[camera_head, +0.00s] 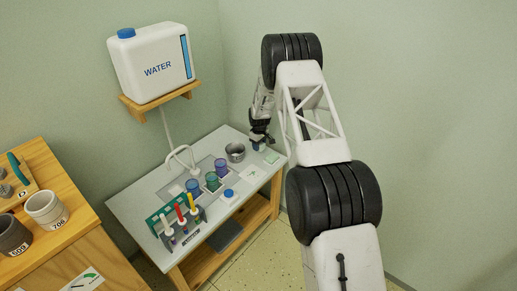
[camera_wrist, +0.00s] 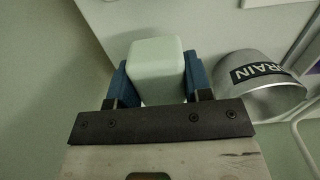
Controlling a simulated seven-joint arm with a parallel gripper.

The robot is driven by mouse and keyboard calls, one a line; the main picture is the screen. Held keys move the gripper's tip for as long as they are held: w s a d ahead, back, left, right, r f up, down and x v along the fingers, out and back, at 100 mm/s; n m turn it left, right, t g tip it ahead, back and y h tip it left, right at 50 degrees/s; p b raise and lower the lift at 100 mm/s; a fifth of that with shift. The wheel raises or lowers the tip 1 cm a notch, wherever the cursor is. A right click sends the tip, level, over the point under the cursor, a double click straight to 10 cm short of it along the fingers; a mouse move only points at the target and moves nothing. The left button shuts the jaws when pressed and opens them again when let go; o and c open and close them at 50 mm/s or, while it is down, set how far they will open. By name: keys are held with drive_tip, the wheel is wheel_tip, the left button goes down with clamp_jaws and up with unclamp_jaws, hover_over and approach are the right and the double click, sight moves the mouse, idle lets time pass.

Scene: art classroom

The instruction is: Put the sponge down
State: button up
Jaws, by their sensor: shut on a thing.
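The sponge (camera_wrist: 157,62) is a pale green block with rounded edges in the wrist view. My gripper (camera_wrist: 158,75) is shut on it, with a blue finger pressed to each side. In the head view my gripper (camera_head: 258,142) is over the back right part of the grey sink table (camera_head: 130,205), right beside the metal cup. The sponge cannot be clearly made out there. I cannot tell whether its underside touches the tabletop.
A metal cup (camera_head: 235,151) stands close left of my gripper; in the wrist view the cup (camera_wrist: 262,92) reads "DRAIN". Cards (camera_head: 252,174) lie in front. Coloured jars (camera_head: 212,181), a tap (camera_head: 181,157) and a marker rack (camera_head: 180,227) stand further left. Walls close off the back and right.

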drive_tip(key=shift+w+a, duration=0.1)
drive_tip(key=shift+w, duration=0.85)
drive_tip(key=shift+f, duration=0.1)
drive_tip(key=shift+f, duration=1.7)
drive_tip(key=shift+f, duration=0.1)
drive_tip(key=o, duration=1)
drive_tip(key=shift+o, duration=0.2)
wheel_tip(320, 180, up, 12)
drive_tip(key=shift+f, duration=0.15)
drive_tip(key=shift+r, duration=0.25)
